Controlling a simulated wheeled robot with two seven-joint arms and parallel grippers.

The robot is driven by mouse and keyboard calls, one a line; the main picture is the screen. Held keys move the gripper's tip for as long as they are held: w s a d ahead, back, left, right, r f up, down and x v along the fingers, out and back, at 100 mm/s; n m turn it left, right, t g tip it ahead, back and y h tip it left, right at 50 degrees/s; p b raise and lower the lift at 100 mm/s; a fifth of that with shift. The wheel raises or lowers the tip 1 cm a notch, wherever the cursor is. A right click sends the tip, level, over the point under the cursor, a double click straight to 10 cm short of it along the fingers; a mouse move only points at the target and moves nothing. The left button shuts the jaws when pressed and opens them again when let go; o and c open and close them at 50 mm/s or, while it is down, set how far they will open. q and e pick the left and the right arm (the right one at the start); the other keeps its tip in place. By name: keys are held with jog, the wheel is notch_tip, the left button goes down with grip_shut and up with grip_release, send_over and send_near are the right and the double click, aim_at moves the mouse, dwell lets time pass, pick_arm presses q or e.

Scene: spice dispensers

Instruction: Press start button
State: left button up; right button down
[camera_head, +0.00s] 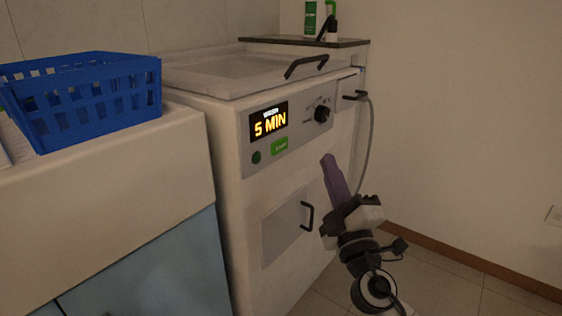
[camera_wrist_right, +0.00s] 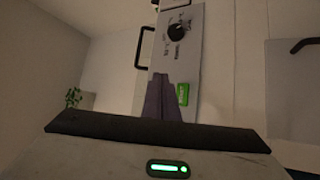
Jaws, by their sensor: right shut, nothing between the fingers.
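The start button (camera_head: 279,146) is a green rectangle on the grey control panel (camera_head: 244,135) of a white washing machine. It also shows in the right wrist view (camera_wrist_right: 183,94), just right of my fingertips. A lit display (camera_head: 269,123) above it reads "5 MIN". A small dark round button (camera_head: 256,157) is left of the start button. My right gripper (camera_head: 328,160) is shut and empty, its purple fingers pointing up in front of the machine, right of and apart from the start button. In the right wrist view the fingers (camera_wrist_right: 158,92) point toward the panel. My left gripper is not in view.
A black dial (camera_head: 321,114) sits on the panel's right part. A door handle (camera_head: 307,216) sticks out below. A blue basket (camera_head: 90,95) stands on the white counter at left. Bottles (camera_head: 311,18) stand on the shelf behind. Floor at right is free.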

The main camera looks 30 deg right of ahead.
jog(key=shift+w, duration=0.15)
send_near(285, 139)
notch_tip(285, 139, up, 2)
jog(key=w+d, duration=0.2)
jog(key=d, duration=0.1)
jog(key=shift+w+a, duration=0.45)
jog(key=shift+w, duration=0.2)
jog(key=shift+w, duration=0.1)
dwell(1.6)
jog(key=shift+w+a, duration=0.15)
jog(key=shift+w, duration=0.15)
jog(key=shift+w+a+b, duration=0.15)
jog(key=shift+w+b, duration=0.2)
jog(key=shift+b, duration=0.2)
dwell(0.5)
jog(key=shift+s, duration=0.15)
jog(key=shift+s+d, duration=0.3)
jog(key=shift+s, duration=0.3)
